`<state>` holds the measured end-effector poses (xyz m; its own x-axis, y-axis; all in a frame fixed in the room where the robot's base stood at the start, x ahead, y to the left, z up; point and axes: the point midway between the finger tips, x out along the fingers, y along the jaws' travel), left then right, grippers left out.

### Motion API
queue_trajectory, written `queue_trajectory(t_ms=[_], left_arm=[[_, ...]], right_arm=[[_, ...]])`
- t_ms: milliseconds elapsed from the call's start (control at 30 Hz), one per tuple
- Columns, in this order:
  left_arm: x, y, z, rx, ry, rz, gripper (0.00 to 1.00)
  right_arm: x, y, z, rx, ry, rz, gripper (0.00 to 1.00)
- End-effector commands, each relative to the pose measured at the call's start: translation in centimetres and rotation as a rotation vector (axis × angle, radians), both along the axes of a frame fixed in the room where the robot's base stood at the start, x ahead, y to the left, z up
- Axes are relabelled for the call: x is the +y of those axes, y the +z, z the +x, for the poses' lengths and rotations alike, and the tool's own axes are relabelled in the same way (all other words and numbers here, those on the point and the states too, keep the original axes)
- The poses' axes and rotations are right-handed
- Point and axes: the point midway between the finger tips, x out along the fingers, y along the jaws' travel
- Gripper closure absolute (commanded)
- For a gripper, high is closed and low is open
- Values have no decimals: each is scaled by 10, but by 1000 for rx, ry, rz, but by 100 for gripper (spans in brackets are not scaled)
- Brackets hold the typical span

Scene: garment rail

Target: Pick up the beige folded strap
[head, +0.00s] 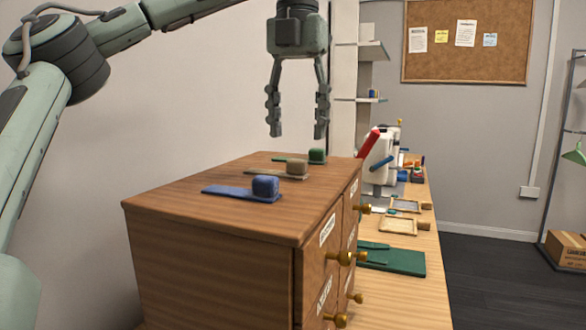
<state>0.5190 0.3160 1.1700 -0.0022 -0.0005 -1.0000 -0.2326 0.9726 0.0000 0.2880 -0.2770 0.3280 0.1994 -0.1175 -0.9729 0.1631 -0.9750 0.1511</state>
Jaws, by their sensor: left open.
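The beige folded strap (292,167) lies on top of the wooden drawer cabinet (185,213), in the middle of a row of three. It has a flat tail to the left and a thick folded block at its right end. A blue folded strap (262,187) lies nearer and a green one (317,155) lies farther back. My left gripper (297,133) points down above the cabinet, open and empty, with its fingers apart. In the picture it is above the straps, and its exact depth over them is hard to judge. My right gripper is not in view.
The cabinet has brass knobs (345,258) on its right face. Air above the cabinet top is otherwise clear.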

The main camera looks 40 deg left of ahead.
Motion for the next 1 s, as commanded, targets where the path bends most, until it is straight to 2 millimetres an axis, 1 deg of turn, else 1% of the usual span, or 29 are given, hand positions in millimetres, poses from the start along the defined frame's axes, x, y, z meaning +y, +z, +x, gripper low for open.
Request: queue_trajectory(t_ms=[133,300,400,533,700,767,1000], left_arm=[[0,-15,-1,2,-1,-1,47],[0,-41,-1,2,-1,-1,47],[0,-51,-1,1,-1,-1,47],[0,-54,-1,-2,1,-1,47],[0,-54,-1,-2,2,-1,47],[0,-54,-1,-2,1,-1,54],[0,-54,-1,-2,1,0,83]], right_arm=[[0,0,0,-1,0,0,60],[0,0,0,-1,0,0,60],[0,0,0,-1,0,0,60],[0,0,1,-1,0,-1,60],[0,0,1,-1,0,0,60],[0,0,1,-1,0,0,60],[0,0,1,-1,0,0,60]])
